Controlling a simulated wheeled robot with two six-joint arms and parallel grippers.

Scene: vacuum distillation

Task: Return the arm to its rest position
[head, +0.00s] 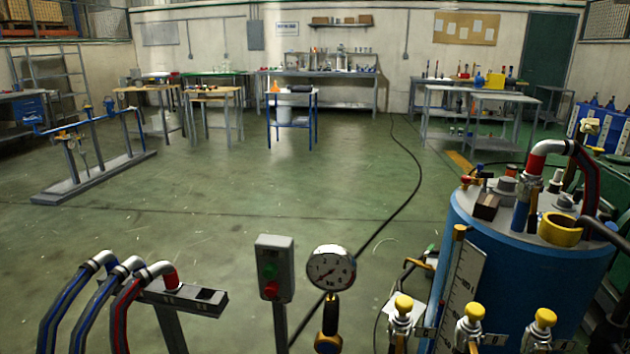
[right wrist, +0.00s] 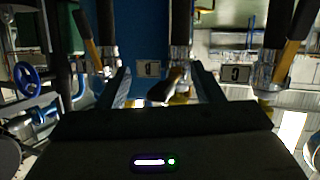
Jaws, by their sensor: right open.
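In the right wrist view my right gripper (right wrist: 160,72) is open, its two dark fingers spread apart. Two label plates, one on the left (right wrist: 148,69) and one on the right (right wrist: 236,74), appear upside down there. No gripper shows clearly in the head view. There, yellow-knobbed valves stand in front of the blue tank: a left one (head: 403,304), a middle one (head: 473,312) and a right one (head: 545,318).
The blue tank (head: 510,250) carries fittings and a hose on top. A pressure gauge (head: 331,268) and a red-green button box (head: 274,266) stand left of it. Three hoses bend onto a rack (head: 182,297) at lower left. The green floor (head: 250,190) beyond is mostly open, crossed by a black cable (head: 410,190).

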